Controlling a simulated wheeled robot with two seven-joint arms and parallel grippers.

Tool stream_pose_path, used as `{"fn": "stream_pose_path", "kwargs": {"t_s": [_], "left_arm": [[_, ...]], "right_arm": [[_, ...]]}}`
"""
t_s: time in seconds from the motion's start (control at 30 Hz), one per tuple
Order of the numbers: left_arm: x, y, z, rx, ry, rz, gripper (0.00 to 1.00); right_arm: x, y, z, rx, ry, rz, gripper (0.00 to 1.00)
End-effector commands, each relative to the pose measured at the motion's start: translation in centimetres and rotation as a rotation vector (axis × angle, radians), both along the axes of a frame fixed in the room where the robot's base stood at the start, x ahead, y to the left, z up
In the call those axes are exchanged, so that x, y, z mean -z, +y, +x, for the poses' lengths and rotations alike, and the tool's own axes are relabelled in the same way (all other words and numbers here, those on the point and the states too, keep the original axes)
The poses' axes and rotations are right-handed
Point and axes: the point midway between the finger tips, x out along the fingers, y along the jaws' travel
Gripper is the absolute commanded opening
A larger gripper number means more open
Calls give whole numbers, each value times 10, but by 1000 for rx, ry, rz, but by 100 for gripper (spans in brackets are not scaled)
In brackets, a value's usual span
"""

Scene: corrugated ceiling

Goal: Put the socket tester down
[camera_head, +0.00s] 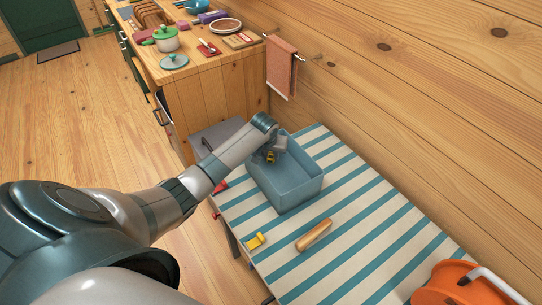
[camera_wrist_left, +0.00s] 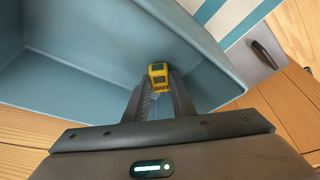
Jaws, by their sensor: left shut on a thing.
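The socket tester (camera_wrist_left: 158,76) is a small yellow and dark device. My left gripper (camera_wrist_left: 160,92) is shut on it, with its top end showing between the fingertips. In the head view the tester (camera_head: 270,157) shows as a small yellow spot at the end of my left arm, over the blue-grey bin (camera_head: 298,190). The gripper (camera_head: 272,152) reaches in over the bin's far left part. The bin's inner wall and floor fill much of the wrist view. I cannot tell whether the tester touches the bin. My right gripper is not in view.
The bin stands on a table with a striped cloth (camera_head: 350,225). A wooden-handled thing (camera_head: 314,235) and a yellow object (camera_head: 256,240) lie in front of it. An orange cable reel (camera_head: 450,285) is at the lower right. A wooden counter (camera_head: 215,90) stands behind.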

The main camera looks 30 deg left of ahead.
Motion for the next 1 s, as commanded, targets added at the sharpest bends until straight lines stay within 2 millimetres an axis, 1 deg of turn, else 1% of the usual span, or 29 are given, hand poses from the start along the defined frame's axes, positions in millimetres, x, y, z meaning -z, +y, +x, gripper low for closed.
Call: {"fn": "stream_pose_path", "kwargs": {"t_s": [0.03, 0.17, 0.43, 0.6, 0.63, 0.7, 1.0], "left_arm": [[5, 0, -1, 0, 3, 0, 1], [14, 0, 0, 1, 1, 0, 1], [15, 0, 0, 1, 0, 0, 1], [19, 0, 0, 0, 0, -1, 1], [19, 0, 0, 1, 0, -1, 25], [18, 0, 0, 1, 0, 0, 41], [18, 0, 0, 0, 0, 0, 41]], "right_arm": [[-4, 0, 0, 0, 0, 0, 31], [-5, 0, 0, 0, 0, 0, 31], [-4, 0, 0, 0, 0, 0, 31], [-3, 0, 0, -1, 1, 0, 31], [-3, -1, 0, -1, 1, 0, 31], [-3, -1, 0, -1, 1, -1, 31], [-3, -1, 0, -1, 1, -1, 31]]}}
